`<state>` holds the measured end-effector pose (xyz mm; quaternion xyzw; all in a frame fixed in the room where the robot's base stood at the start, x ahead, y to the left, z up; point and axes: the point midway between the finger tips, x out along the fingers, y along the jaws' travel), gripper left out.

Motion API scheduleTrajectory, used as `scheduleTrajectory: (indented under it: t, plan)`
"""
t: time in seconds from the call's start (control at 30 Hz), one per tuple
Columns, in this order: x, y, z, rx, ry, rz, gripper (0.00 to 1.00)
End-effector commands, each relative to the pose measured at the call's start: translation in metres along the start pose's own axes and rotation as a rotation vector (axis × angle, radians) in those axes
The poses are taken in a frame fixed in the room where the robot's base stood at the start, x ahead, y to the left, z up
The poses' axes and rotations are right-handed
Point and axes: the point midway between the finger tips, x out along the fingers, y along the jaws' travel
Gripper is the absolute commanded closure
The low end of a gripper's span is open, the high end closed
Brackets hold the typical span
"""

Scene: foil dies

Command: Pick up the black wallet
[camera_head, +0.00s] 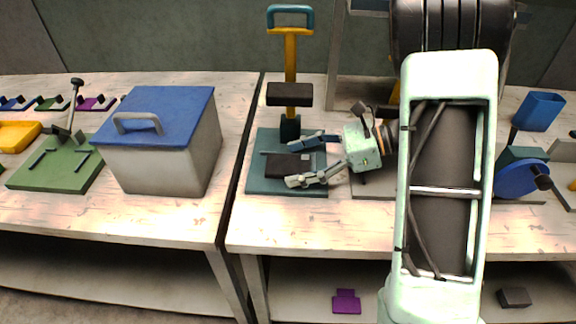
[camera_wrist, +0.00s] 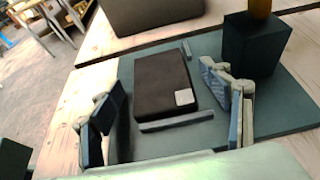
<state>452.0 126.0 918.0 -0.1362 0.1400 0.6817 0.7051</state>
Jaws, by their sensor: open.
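The black wallet (camera_head: 288,166) is a dark flat block lying on the teal base plate (camera_head: 262,184) of a press. In the wrist view the wallet (camera_wrist: 160,82) shows a small pale label at its near right corner, with thin grey rails on the plate beside it. My gripper (camera_head: 308,160) is open over the plate, its fingers pointing left in the head view. In the wrist view the fingers of my gripper (camera_wrist: 165,115) stand on either side, left and right of the wallet's near end, with a gap to it. Nothing is held.
The press's yellow post (camera_head: 291,70) with a dark block and teal handle rises behind the wallet. A grey box with a blue lid (camera_head: 160,115) stands on the left table. A green base plate (camera_head: 60,165) lies further left. A blue wheel (camera_head: 520,178) stands right of my arm.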

Motion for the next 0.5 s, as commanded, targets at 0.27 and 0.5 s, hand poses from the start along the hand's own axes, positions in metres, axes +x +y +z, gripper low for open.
scheduleTrajectory:
  t: [0.27,0.5]
  plan:
    - [0.0006,-0.0001,-0.0001,0.0,0.001,-0.001,0.34]
    - [0.0005,-0.0002,-0.0001,0.0,0.0,0.0,0.61]
